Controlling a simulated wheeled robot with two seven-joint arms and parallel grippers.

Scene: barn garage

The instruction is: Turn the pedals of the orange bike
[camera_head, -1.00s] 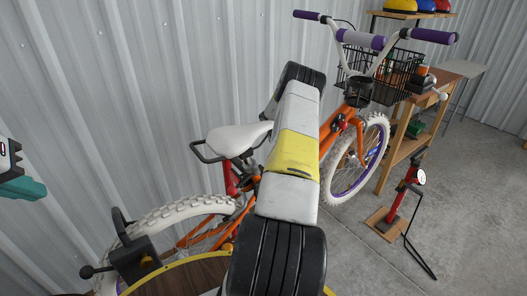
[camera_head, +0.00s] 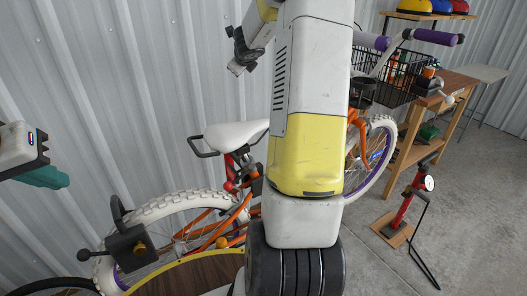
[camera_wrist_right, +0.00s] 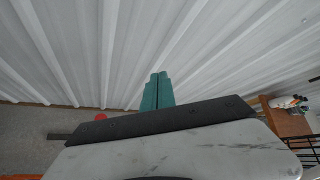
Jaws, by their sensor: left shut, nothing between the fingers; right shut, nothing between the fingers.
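The orange bike (camera_head: 364,145) stands along the metal wall, its handlebar toward the upper right. Its white saddle (camera_head: 235,135) and white-tyred rear wheel (camera_head: 165,206) show on the left. My right arm crosses in front of the bike's middle and hides most of the crank area; I cannot make out the pedals clearly. My left gripper (camera_head: 42,177) is at the left edge, left of the rear wheel, its teal fingers shut and empty. In the right wrist view my right gripper (camera_wrist_right: 158,90) is shut and empty, its teal fingers pointing at the bare wall, with no bike part between them.
A red floor pump (camera_head: 404,208) stands on the concrete right of the front wheel. A wooden workbench (camera_head: 455,85) is behind it, with helmets (camera_head: 437,6) on a shelf above. A yellow-rimmed wooden surface (camera_head: 195,275) lies at the bottom.

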